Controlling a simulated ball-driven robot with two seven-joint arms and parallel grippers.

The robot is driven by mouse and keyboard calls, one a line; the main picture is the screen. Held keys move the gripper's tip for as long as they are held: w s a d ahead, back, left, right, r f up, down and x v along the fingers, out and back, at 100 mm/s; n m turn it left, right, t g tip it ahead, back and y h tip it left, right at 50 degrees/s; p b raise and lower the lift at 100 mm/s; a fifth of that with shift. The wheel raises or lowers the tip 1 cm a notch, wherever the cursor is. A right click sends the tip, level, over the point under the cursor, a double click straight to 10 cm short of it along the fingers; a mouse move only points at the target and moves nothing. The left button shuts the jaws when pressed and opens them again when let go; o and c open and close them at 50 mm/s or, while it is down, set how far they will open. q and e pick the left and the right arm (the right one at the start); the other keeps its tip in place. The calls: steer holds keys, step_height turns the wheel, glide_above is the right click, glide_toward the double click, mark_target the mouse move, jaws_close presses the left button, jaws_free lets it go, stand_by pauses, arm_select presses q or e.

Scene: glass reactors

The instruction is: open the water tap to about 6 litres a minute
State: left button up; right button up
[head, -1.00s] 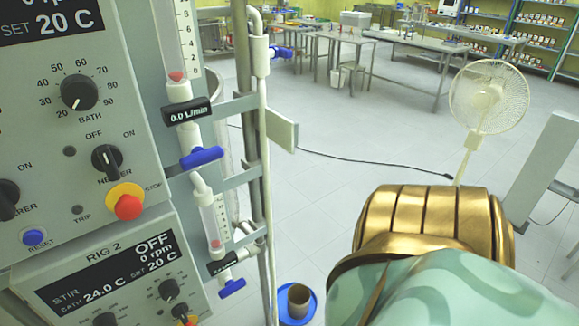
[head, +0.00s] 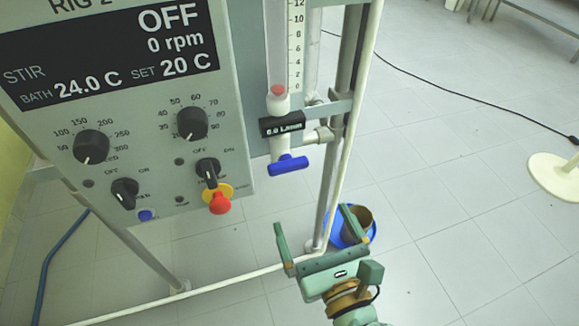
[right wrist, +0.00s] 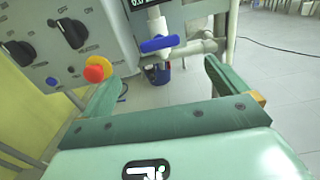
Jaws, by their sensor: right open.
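The water tap has a blue bar handle (head: 288,165) that lies roughly crosswise in the head view, under a clear flow tube (head: 290,50). The tube's red float (head: 278,92) sits at the bottom of the scale. The black display (head: 282,124) reads about 0.0 L/min. My right gripper (head: 315,219) is open and empty, below and slightly right of the handle in the head view, apart from it. In the right wrist view the handle (right wrist: 159,44) shows beyond and between the two open fingers (right wrist: 160,78). My left gripper is not in view.
The RIG 2 panel (head: 120,130) with knobs and a red stop button (head: 220,203) stands left of the tap. A metal post (head: 340,130) and pale hose run just right of it. The floor at right is mostly open.

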mark_target(290, 170)
steer(key=b+x, duration=0.2)
steer(key=x, duration=1.1)
steer(key=shift+w+a+f, duration=0.1)
steer(key=shift+w+a, duration=0.15)
steer(key=shift+w, duration=0.35)
steer(key=c, duration=1)
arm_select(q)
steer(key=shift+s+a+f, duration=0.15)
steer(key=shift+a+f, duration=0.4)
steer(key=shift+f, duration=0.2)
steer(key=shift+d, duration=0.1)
